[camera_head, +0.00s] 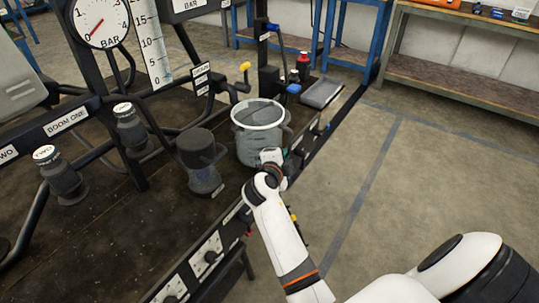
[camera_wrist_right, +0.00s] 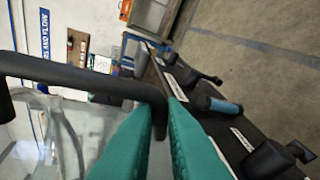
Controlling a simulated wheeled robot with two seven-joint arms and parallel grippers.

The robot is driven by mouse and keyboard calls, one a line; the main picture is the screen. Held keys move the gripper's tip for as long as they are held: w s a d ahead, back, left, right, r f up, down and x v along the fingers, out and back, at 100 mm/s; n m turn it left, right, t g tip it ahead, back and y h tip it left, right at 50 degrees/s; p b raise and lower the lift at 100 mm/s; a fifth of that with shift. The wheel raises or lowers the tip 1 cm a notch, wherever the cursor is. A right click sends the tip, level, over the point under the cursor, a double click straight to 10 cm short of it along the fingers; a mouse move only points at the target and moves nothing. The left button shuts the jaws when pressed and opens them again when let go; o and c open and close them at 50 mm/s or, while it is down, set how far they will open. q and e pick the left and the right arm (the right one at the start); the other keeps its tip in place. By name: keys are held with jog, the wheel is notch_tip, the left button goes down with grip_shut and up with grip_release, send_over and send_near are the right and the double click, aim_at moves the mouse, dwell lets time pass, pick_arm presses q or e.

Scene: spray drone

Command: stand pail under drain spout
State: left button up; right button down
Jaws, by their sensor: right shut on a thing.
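The pail (camera_head: 258,130) is a pale, see-through bucket with a white rim and dark side parts. It looks upright near the bench's right edge; I cannot tell whether its base touches the bench. My right gripper (camera_head: 271,158) is at the pail's near side. In the right wrist view its green fingers (camera_wrist_right: 160,115) are shut on the dark pail handle (camera_wrist_right: 85,80), with the clear pail wall at lower left. A pipe valve with a yellow lever (camera_head: 245,67) stands just behind the pail, probably the drain; its spout outlet is not clearly visible. My left gripper is out of view.
A dark, lidded cylinder (camera_head: 201,160) stands close left of the pail. Behind the pail are red-capped (camera_head: 303,62) and blue-capped (camera_head: 293,92) bottles and a grey tray (camera_head: 322,92). Nozzle fittings (camera_head: 62,175) are at left. The floor at right is clear.

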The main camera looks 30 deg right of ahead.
jog(key=w, duration=0.1)
jog(key=w+a, duration=0.1)
jog(key=w, duration=0.2)
jog(key=shift+w+a+f, duration=0.1)
jog(key=shift+a+f, duration=0.3)
jog(key=shift+f, duration=0.35)
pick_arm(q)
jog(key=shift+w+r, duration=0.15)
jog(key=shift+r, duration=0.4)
pick_arm(e)
jog(key=shift+f+b, duration=0.1)
jog(key=shift+b, duration=0.2)
jog(key=c, duration=1.6)
grip_release()
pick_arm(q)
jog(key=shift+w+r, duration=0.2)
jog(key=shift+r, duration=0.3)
pick_arm(e)
jog(key=shift+o, duration=0.5)
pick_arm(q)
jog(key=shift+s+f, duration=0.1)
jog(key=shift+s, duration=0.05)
